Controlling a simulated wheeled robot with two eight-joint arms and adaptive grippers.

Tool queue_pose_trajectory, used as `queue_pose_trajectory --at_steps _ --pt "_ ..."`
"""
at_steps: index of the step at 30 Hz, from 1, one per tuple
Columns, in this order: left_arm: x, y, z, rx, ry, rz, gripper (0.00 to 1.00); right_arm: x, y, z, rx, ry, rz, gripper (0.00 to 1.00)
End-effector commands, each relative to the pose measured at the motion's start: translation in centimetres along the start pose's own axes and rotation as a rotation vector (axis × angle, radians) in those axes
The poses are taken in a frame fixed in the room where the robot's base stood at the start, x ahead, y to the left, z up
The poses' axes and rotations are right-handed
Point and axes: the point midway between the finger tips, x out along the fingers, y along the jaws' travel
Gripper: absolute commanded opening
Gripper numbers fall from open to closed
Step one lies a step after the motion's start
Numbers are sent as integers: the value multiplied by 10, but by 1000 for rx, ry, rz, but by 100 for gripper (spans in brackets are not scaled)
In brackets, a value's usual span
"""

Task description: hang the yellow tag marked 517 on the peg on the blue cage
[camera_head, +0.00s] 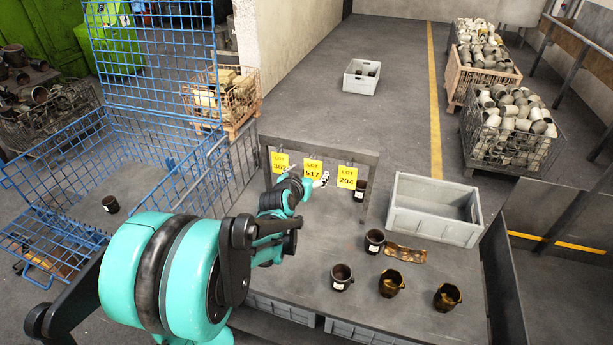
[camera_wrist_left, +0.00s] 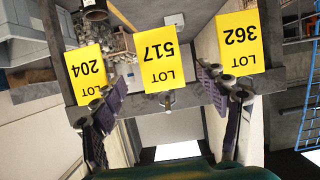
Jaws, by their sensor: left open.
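The yellow tag marked 517 (camera_head: 313,167) hangs in the middle of a row on a grey rack on the table. In the left wrist view the tag (camera_wrist_left: 159,52) appears upside down, with a small peg end at its edge. My left gripper (camera_head: 306,180) is open and empty in front of it. In the wrist view the gripper (camera_wrist_left: 164,98) has one finger on each side of the 517 tag; whether they touch it I cannot tell. The blue cage (camera_head: 155,52) stands at the left with an open front; I cannot make out its peg. My right gripper is not in view.
Tag 362 (camera_head: 280,161) and tag 204 (camera_head: 347,177) hang close on either side. The rack frame (camera_head: 372,160) surrounds them. A dark mug (camera_head: 359,191), other mugs and a grey crate (camera_head: 433,225) stand to the right. Open floor lies behind the table.

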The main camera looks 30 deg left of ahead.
Motion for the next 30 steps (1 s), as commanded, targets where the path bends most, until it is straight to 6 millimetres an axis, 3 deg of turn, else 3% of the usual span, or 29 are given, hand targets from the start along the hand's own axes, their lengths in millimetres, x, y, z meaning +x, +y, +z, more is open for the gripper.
queue_pose_trajectory --at_steps 3,9,20,21,27,30 --pt "22 1 2 3 -1 1 74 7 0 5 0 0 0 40" --pt "45 1 1 1 -1 1 74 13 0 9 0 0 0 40" --pt "52 1 0 2 -1 1 74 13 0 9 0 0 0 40" --pt "52 1 0 2 -1 1 72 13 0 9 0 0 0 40" --pt "51 1 0 1 -1 1 21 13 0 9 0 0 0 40" --pt "51 1 0 1 -1 1 21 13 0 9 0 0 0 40"
